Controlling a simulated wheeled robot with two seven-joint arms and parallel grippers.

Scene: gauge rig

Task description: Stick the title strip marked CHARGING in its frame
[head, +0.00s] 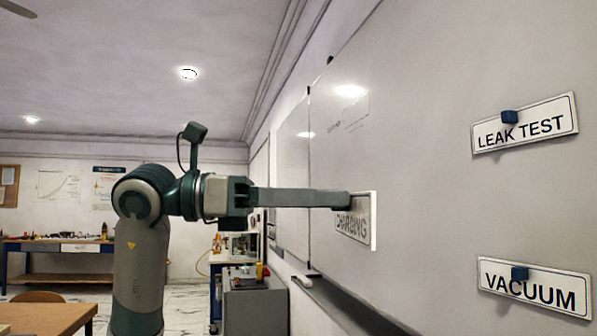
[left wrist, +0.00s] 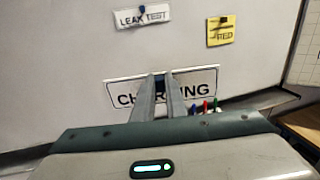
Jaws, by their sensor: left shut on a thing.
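The white title strip marked CHARGING (head: 356,228) is at the end of my left gripper (head: 350,200), in front of the whiteboard (head: 420,150). It also shows in the left wrist view (left wrist: 205,92), where the fingers (left wrist: 166,82) cover its middle letters. The left gripper is shut on it, and the strip looks roughly level in the wrist view. I cannot tell whether it touches the board. A faint drawn outline (head: 356,111) with small unreadable writing beside it is on the board, above and beyond the strip. My right gripper is not in view.
A LEAK TEST strip (head: 525,123) and a VACUUM strip (head: 535,290), each with a blue knob, are on the board at the right. A yellow note (left wrist: 221,31) and several pens (left wrist: 207,105) show in the wrist view. A ledge (head: 335,300) runs below the board.

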